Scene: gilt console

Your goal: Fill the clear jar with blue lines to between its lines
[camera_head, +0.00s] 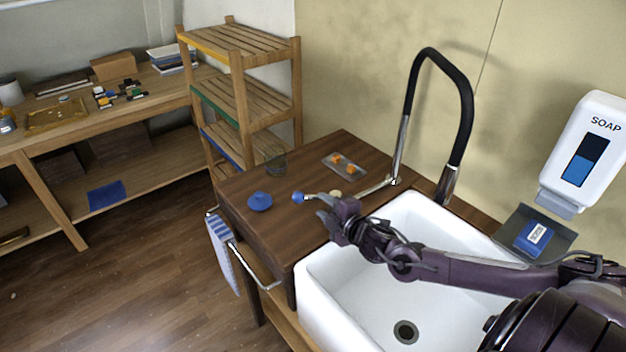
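A small clear jar (276,162) stands on the dark wooden counter (300,230) at its back left. Its lines and contents are too small to make out. A tall black and chrome tap (467,110) arches over the white sink (325,290). A thin chrome rod (372,189) runs left from its base, and a blue ball (298,197) sits in line with it. My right gripper (321,207) is over the counter just right of the ball, its fingers apart and apparently empty. I cannot tell whether it touches the rod. My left gripper is out of view.
A round blue object (260,201) lies left of the ball. A small tray (345,165) holds orange pieces. A soap dispenser (590,150) hangs above a dark holder with a blue block (533,237). A slatted shelf (240,90) stands behind the counter.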

